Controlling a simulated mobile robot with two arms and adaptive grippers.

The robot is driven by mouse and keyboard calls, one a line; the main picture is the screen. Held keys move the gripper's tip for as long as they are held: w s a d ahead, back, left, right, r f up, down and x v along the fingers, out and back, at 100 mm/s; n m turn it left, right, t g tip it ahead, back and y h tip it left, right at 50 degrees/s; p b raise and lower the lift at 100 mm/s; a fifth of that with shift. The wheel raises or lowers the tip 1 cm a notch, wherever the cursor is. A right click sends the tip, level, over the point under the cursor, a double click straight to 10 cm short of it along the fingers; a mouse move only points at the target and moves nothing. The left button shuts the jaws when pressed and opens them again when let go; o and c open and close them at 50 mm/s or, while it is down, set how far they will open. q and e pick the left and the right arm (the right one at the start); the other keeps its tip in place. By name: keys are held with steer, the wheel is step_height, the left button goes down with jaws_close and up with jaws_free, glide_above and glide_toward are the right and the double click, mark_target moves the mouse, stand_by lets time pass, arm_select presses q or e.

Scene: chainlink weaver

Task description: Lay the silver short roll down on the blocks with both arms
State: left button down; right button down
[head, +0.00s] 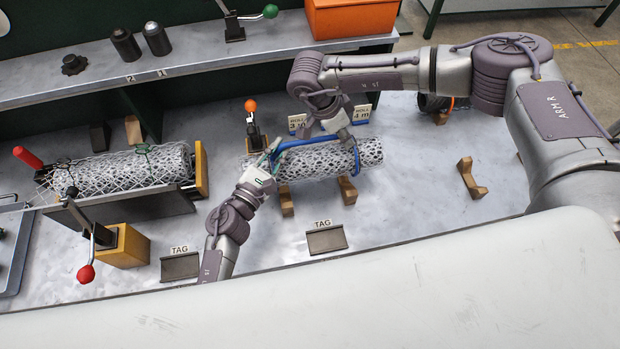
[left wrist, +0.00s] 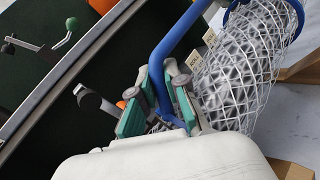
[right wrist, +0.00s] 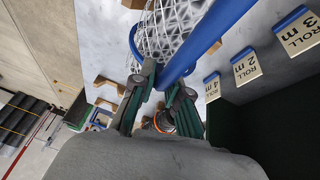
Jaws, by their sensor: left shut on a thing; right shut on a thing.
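The silver short roll (head: 315,162) is a mesh cylinder lying level, with a blue carrying bar (head: 305,142) along its top and blue straps around it. It also shows in the left wrist view (left wrist: 240,75) and the right wrist view (right wrist: 172,35). Two wooden blocks (head: 287,201) (head: 348,191) show at its near side; I cannot tell whether the roll touches them. My left gripper (head: 270,158) is shut on the blue bar near its left end. My right gripper (head: 344,134) is shut on the bar near its right end. The roll's underside is hidden.
A larger mesh roll (head: 125,170) lies in a fixture at left, with a red-knob lever (head: 87,272). An orange-knob clamp (head: 252,120) and roll labels (head: 361,114) stand behind the silver roll. Another wooden block (head: 470,178) stands at right.

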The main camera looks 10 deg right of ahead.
mark_target(342, 147)
arm_select(q)
steer(key=shift+w+r, duration=0.1)
arm_select(e)
steer(key=shift+s+d, duration=0.1)
steer(key=shift+d, duration=0.05)
arm_select(q)
steer(key=shift+a, duration=0.1)
